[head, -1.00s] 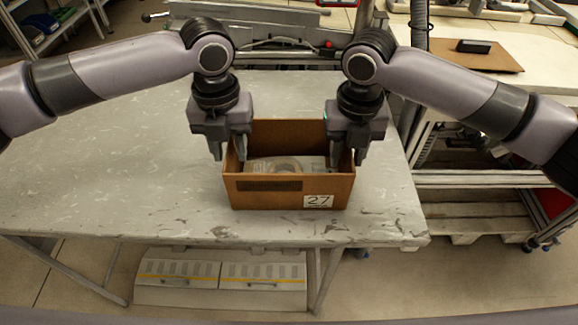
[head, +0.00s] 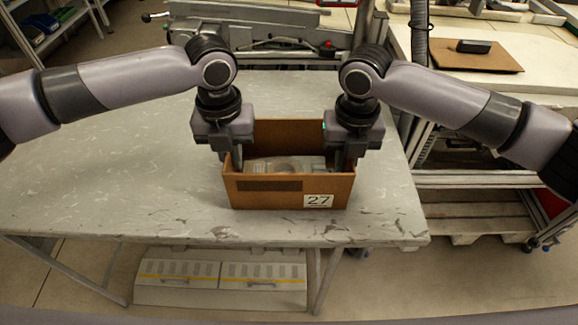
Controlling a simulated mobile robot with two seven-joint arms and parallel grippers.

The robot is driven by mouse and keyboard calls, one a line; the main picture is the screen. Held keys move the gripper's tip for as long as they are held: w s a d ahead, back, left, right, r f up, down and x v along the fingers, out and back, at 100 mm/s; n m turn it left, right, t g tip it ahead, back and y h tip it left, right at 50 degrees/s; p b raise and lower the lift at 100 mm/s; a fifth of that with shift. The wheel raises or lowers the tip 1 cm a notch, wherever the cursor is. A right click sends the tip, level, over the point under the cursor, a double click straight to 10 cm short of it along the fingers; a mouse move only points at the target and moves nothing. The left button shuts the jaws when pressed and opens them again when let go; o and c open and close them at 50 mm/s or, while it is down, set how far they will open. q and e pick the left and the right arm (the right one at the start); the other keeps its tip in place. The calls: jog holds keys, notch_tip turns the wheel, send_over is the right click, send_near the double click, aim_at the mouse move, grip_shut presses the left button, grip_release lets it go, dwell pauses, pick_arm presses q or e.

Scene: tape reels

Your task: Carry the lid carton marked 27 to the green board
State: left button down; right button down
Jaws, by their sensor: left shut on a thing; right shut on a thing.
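The brown carton (head: 262,201) with a white label marked 27 (head: 318,201) sits upright on the grey worn table near its front edge. It is open at the top, and a greyish round thing (head: 285,166) shows inside, partly hidden by the front wall. My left gripper (head: 231,162) is shut on the carton's left wall. My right gripper (head: 346,162) is shut on its right wall. The fingertips are partly hidden by the carton and the hands. I see no green board in this view.
The grey table (head: 110,160) is clear to the left of the carton. A second bench at the right holds a brown board (head: 480,60) with a black block (head: 473,46) on it. A metal machine frame stands behind the table.

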pick_arm(q)
jog(key=shift+r, duration=0.15)
pick_arm(e)
jog(key=shift+r, duration=0.1)
